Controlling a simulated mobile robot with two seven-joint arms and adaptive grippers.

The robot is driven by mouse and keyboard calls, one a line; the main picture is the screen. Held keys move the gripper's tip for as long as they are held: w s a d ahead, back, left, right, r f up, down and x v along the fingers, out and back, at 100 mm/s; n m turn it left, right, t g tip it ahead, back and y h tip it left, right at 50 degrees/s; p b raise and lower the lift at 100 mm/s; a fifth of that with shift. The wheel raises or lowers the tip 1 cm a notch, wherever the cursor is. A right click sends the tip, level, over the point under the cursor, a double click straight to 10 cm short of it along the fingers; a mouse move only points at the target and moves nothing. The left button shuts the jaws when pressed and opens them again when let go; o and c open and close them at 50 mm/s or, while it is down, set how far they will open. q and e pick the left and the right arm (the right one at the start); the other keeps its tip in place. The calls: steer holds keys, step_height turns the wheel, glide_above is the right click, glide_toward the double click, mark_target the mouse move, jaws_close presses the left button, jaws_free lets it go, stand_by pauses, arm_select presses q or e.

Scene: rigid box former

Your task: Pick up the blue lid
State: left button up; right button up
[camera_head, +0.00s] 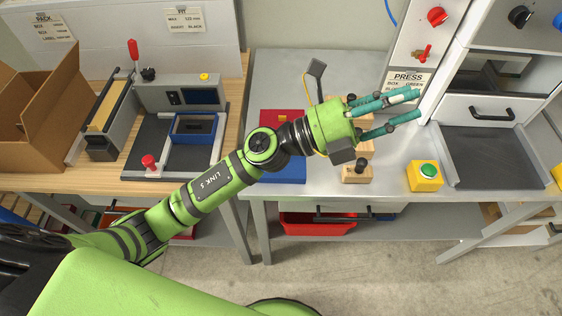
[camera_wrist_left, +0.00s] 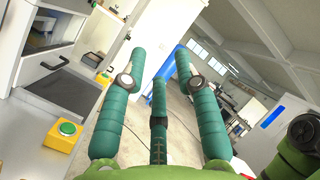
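A flat blue piece (camera_head: 285,174) lies on the grey worktable, partly hidden under my left arm; I cannot tell for sure whether it is the lid. A blue open frame or box (camera_head: 194,128) sits in the black fixture on the wooden table. My left gripper (camera_head: 416,104) is to the right of both, above the grey table near the press. Its teal fingers are spread and empty. The left wrist view shows the gripper (camera_wrist_left: 160,57) too, with nothing between the fingers. My right gripper is not in view.
A red panel (camera_head: 270,122) lies behind the blue piece. Wooden blocks (camera_head: 356,174) stand below the gripper. A yellow box with a green button (camera_head: 425,175) is by the front edge. The press (camera_head: 493,110) is at right, an open cardboard box (camera_head: 40,110) at far left.

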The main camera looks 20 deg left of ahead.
arm_select(q)
steer(key=s+d+f+m+g, duration=0.3)
steer(key=m+g, duration=0.3)
steer(key=m, duration=0.1)
steer(key=m+g+y, duration=0.3)
steer(key=m+y, duration=0.5)
steer(key=y, duration=1.3)
glide_toward(295, 172)
steer(key=a, duration=0.2)
steer(key=w+a, duration=0.1)
steer(key=a, duration=0.2)
steer(key=shift+a+f, duration=0.1)
steer(key=shift+f, duration=0.05)
steer(key=shift+a+f+p, duration=0.15)
steer(key=shift+f+p, duration=0.15)
steer(key=shift+p, duration=0.15)
steer(key=f+p, duration=0.2)
steer(key=f, duration=0.1)
steer(key=f+p, duration=0.1)
steer(key=f, duration=0.1)
steer(key=shift+w+a+f, duration=0.1)
steer(key=shift+w+f, duration=0.1)
steer(key=shift+w, duration=0.1)
steer(key=shift+f, duration=0.4)
jaws_close()
